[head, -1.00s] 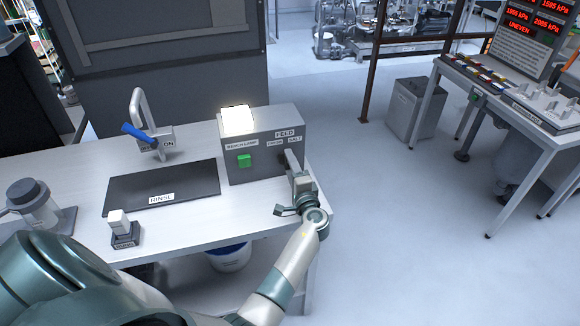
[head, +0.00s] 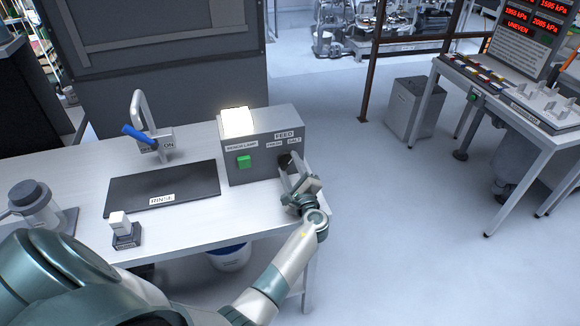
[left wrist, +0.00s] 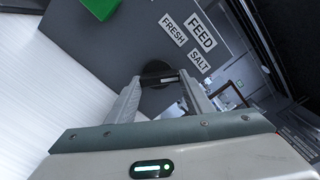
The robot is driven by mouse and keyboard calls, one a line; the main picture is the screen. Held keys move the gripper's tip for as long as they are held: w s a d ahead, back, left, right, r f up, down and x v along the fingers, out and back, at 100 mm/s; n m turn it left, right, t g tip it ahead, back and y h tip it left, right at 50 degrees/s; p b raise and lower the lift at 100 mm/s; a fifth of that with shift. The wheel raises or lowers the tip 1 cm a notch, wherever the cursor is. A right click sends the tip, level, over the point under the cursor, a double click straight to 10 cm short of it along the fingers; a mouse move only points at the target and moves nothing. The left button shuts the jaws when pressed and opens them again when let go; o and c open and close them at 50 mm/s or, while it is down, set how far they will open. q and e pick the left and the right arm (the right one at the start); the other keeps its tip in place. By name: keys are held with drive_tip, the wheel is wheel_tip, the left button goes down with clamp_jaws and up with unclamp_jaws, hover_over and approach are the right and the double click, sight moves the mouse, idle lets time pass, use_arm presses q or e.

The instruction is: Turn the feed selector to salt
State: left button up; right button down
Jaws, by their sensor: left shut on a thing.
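The feed selector is a dark round knob (head: 285,159) on the right part of the grey box's front, under the FEED label (head: 284,135). Below FEED are a FRESH label (head: 274,144) and a SALT label (head: 295,140). My left gripper (head: 286,167) is at the knob. In the left wrist view, the two fingers of my left gripper (left wrist: 161,82) are shut on the dark knob (left wrist: 155,69), with the FRESH label (left wrist: 173,29) and SALT label (left wrist: 199,60) beyond it. Which label the knob points to cannot be told. My right gripper is not in view.
The grey box (head: 246,169) carries a lit bench lamp (head: 237,122) and a green button (head: 244,161). A dark rinse mat (head: 160,184) and a tap with a blue lever (head: 139,133) stand to its left.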

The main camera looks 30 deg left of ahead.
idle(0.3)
use_arm(q)
drive_tip(key=o, duration=1)
drive_tip(key=shift+o, duration=0.3)
drive_tip(key=p+v, duration=0.1)
drive_tip(key=v, duration=1.6)
drive_tip(key=shift+s+d, duration=0.15)
